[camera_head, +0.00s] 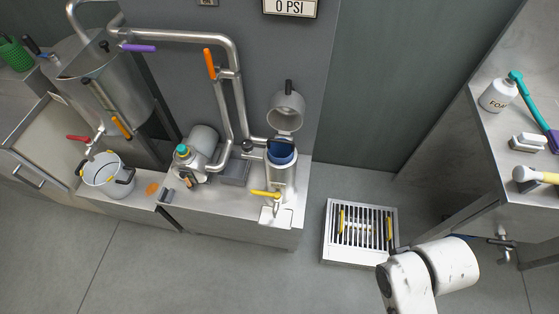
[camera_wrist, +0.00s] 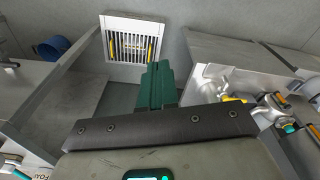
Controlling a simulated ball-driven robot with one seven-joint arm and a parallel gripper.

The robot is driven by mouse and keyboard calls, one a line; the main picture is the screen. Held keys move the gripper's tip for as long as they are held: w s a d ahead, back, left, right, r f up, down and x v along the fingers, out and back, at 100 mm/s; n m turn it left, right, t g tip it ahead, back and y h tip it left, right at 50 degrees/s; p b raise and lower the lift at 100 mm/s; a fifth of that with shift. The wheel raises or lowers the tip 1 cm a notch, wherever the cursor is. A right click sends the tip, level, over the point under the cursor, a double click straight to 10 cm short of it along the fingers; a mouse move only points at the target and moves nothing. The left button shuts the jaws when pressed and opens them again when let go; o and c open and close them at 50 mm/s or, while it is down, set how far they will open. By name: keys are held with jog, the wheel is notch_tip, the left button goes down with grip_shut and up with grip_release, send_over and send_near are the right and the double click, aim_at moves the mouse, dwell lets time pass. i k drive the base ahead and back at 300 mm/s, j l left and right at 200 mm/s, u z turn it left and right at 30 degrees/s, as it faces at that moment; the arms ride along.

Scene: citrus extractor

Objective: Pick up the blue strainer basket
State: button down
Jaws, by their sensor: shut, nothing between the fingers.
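The blue strainer basket (camera_head: 281,152) sits inside the upright metal strainer housing (camera_head: 281,180) on the low steel bench, with only its blue upper part showing. The housing's round lid (camera_head: 286,111) stands open above it. My gripper (camera_wrist: 161,76) shows in the wrist view with its dark green fingers together and empty, well apart from the basket. The head view shows only my white arm at the lower right, not the fingers. I cannot make out the basket in the housing in the wrist view.
A floor drain grate (camera_head: 359,234) lies right of the steel bench (camera_head: 235,213). A yellow handle (camera_head: 265,193) sticks out by the housing. Pipes rise behind it. A counter with a foam bottle (camera_head: 498,96) stands at right. The wrist view shows a blue round object (camera_wrist: 52,47) at left.

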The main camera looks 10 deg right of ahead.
aim_at(281, 151)
jog(key=i+l+u, duration=0.15)
jog(key=u, duration=0.35)
jog(key=i+l+u, duration=0.1)
jog(key=l+u, duration=0.2)
jog(key=u, duration=0.2)
jog(key=l+u, duration=0.25)
jog(key=u, duration=0.25)
